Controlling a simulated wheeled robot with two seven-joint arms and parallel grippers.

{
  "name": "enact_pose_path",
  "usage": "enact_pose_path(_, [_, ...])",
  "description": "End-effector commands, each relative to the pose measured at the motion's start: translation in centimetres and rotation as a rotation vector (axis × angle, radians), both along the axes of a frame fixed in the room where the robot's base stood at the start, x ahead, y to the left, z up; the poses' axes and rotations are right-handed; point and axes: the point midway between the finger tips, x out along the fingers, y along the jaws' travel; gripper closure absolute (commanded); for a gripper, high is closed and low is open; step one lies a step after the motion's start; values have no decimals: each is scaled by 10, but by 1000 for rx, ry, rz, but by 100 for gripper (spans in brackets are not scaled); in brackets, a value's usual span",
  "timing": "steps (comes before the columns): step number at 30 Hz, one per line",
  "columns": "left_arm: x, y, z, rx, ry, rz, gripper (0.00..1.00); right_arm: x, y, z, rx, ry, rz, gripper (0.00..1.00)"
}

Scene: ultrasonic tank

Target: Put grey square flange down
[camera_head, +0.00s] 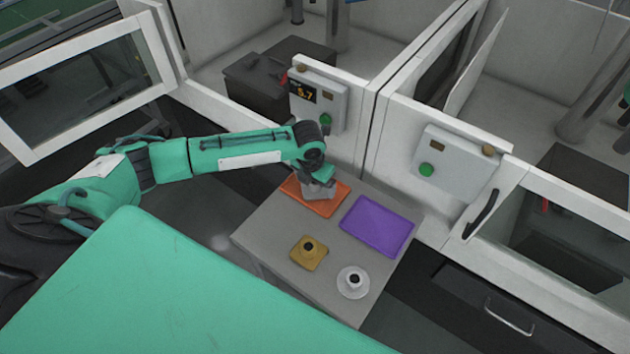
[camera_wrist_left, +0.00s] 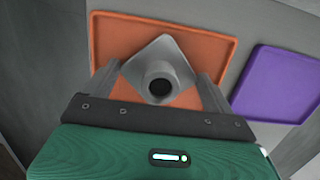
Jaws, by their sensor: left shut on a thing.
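The grey square flange (camera_wrist_left: 160,76) shows in the left wrist view between the fingers of my left gripper (camera_wrist_left: 160,82), which is shut on it. The flange has a square plate and a round hub with a dark hole. In that view it is in front of the orange tray (camera_wrist_left: 215,50). In the head view my left gripper (camera_head: 318,185) is over the orange tray (camera_head: 325,208), and the flange (camera_head: 313,192) is partly hidden below it. I cannot tell whether the flange touches the tray. My right gripper is not in view.
A purple tray (camera_head: 377,226) lies to the right of the orange one on a grey table (camera_head: 270,237). A yellow square flange (camera_head: 309,253) and a white round flange (camera_head: 353,282) stand nearer the front. Control boxes (camera_head: 320,97) and white machine walls stand behind the table.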

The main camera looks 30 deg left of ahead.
Motion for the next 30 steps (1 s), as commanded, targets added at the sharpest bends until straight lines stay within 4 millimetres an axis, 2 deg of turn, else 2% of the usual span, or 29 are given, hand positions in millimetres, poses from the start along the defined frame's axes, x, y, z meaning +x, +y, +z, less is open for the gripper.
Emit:
enact_pose_path(2, [0, 0, -2, 0, 0, 0, 42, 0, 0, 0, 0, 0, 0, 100])
enact_pose_path(3, [0, 0, -3, 0, 1, 1, 10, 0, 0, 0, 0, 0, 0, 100])
enact_pose_path(5, [0, 0, -2, 0, 1, 1, 0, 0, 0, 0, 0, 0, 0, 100])
enact_pose_path(12, [0, 0, -1, 0, 0, 0, 0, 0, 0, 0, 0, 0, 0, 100])
enact_pose_path(16, [0, 0, 9, -1, -2, 1, 0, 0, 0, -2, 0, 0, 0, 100])
enact_pose_path(30, [-14, 2, 100, 0, -2, 1, 0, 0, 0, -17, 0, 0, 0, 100])
